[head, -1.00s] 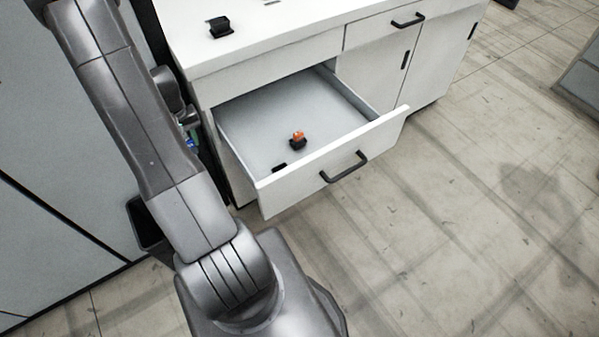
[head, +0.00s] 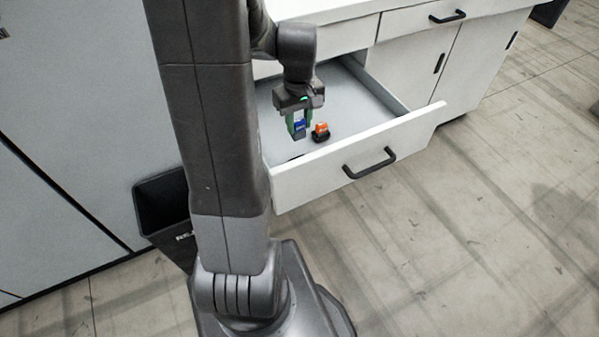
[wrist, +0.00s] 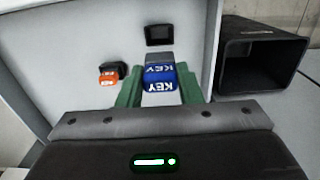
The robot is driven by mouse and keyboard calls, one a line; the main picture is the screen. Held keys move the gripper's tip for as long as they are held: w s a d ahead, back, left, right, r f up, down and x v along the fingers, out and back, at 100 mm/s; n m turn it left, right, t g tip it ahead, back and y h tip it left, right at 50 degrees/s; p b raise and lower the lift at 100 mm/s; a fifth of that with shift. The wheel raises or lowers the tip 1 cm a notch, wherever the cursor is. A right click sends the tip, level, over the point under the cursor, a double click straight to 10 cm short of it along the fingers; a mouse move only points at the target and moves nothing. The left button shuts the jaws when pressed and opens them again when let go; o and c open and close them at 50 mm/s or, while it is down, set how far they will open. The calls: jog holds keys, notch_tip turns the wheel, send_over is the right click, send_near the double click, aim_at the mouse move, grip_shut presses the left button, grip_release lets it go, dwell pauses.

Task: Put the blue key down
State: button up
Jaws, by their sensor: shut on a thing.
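My gripper (head: 298,118) is shut on the blue key (head: 299,129) and holds it over the open drawer. In the wrist view the blue key (wrist: 159,75), lettered "KEY", sits between the green fingers (wrist: 159,88). An empty-looking black holder (wrist: 159,35) lies just beyond the key in that view, apart from it. An orange key (head: 321,129) stands in another black holder (head: 322,138) inside the drawer, to the right of the blue key in the head view. The orange key (wrist: 108,80) is left of my gripper in the wrist view.
The white drawer (head: 345,158) is pulled out from the white cabinet (head: 405,55), and its front panel and side walls surround the holders. A dark bin (head: 165,212) stands on the floor left of the drawer, and it shows at right in the wrist view (wrist: 262,75).

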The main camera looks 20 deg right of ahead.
notch_tip(320, 180, down, 2)
jog(key=shift+s+f+b, duration=0.1)
jog(key=shift+b, duration=0.2)
notch_tip(320, 180, down, 9)
jog(key=shift+f, duration=0.2)
jog(key=shift+f+b, duration=0.2)
jog(key=shift+b, duration=0.15)
jog(key=o, duration=1)
jog(key=shift+c, duration=0.2)
notch_tip(320, 180, up, 12)
jog(key=shift+r+p, duration=0.2)
jog(key=shift+p, duration=0.4)
